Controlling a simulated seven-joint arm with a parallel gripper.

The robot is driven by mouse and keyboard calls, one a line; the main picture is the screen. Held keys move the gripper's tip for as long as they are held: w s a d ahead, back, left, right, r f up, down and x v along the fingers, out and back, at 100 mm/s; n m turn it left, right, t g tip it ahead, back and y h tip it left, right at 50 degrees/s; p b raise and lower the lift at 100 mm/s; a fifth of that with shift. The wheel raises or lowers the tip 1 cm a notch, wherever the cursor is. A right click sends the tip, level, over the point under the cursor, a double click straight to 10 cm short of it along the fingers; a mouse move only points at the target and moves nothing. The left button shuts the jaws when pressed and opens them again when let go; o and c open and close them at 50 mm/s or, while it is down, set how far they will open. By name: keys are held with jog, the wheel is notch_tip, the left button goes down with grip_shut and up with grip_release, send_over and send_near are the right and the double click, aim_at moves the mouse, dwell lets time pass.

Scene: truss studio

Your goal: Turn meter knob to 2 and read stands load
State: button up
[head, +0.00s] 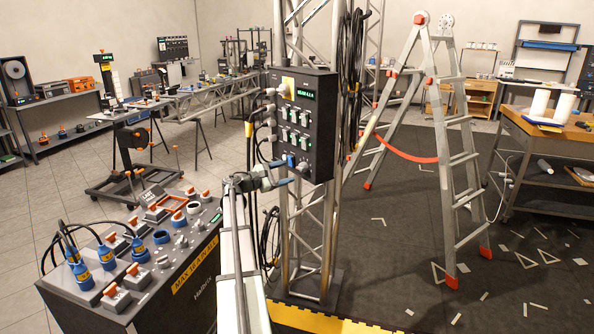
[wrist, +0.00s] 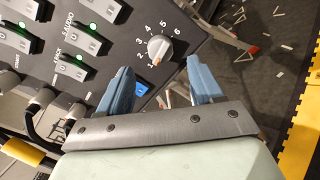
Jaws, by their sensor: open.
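The meter knob (wrist: 160,46) is a round light-grey dial on a dark panel in the wrist view, with numbers 1 to 6 around it. An orange mark on its lower edge appears to be near the 1. My gripper (wrist: 160,66) is open and empty, its two blue fingers apart below the knob and not seen touching it. In the head view my gripper (head: 276,180) is at the lower part of the black meter box (head: 317,130), which is fixed on a truss tower. The box's green display (head: 306,93) is lit, but its text is too small to read.
Green-lit switches (wrist: 88,38) and a blue connector (wrist: 141,88) sit beside the knob. Black cables (head: 352,60) hang by the truss. A stepladder (head: 455,150) stands to the right. A control desk (head: 140,285) with blue plugs stands at lower left.

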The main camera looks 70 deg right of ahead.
aim_at(299, 168)
jog(key=shift+x, duration=3)
jog(key=c, duration=1.1)
